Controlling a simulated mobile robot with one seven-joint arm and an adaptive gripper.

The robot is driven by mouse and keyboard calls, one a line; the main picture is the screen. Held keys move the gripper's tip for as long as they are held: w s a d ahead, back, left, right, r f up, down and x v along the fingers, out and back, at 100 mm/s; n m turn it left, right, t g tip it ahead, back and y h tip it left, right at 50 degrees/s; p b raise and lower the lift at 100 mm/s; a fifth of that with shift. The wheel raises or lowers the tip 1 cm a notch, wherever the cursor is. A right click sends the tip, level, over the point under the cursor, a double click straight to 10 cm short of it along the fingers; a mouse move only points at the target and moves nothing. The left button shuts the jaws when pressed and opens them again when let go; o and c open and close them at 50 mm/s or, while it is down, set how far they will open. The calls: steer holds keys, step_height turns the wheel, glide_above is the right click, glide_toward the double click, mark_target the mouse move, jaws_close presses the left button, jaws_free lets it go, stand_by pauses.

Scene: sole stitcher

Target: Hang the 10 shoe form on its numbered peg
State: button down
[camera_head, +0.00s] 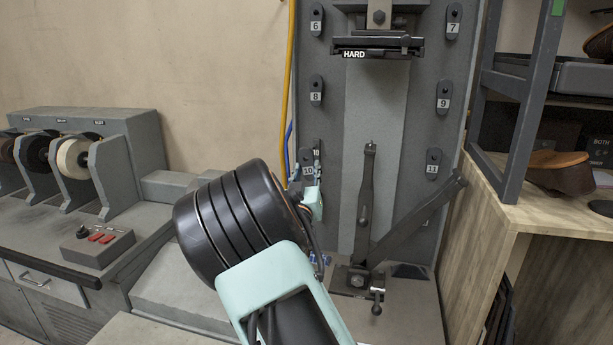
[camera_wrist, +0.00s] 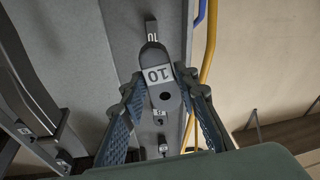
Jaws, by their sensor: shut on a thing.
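The 10 shoe form (camera_wrist: 165,108) is a small dark grey piece with a white "10" label and a dark round hole. It sits between my gripper's (camera_wrist: 160,82) two fingers, which are shut on it. In the head view, the form (camera_head: 308,157) is in front of the grey panel, partly covered by my gripper (camera_head: 314,178). A second "10" label (camera_wrist: 152,37), on the panel, shows beyond the form in the wrist view. The numbered peg there is mostly hidden by the form. I cannot tell whether form and peg touch.
Dark numbered plates 6 (camera_head: 316,12), 8 (camera_head: 316,85), 7 (camera_head: 453,12), 9 (camera_head: 443,91) and 11 (camera_head: 433,157) are on the panel. Dark metal arms (camera_head: 365,205) stand right of my gripper. A yellow pipe (camera_head: 287,90) runs along the panel's left edge.

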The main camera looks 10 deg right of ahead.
glide_toward(317, 150)
steer(key=shift+s+a+r, duration=0.1)
steer(key=shift+a+r, duration=0.3)
steer(key=shift+r, duration=0.15)
steer(key=shift+w+d+f, duration=0.1)
steer(key=shift+w+d, duration=0.05)
steer(key=shift+w, duration=0.15)
steer(key=shift+f+b+x, duration=0.2)
steer(key=shift+b+x, duration=0.5)
steer(key=shift+x, duration=0.45)
steer(key=shift+d+r, duration=0.1)
steer(key=shift+b, duration=0.5)
steer(key=shift+w+d+b, duration=0.35)
steer(key=shift+w+b, duration=0.25)
steer(key=shift+w, duration=0.2)
steer(key=shift+w+d+b, duration=0.35)
steer(key=shift+w+b, duration=0.2)
steer(key=shift+w, duration=0.25)
stand_by(0.8)
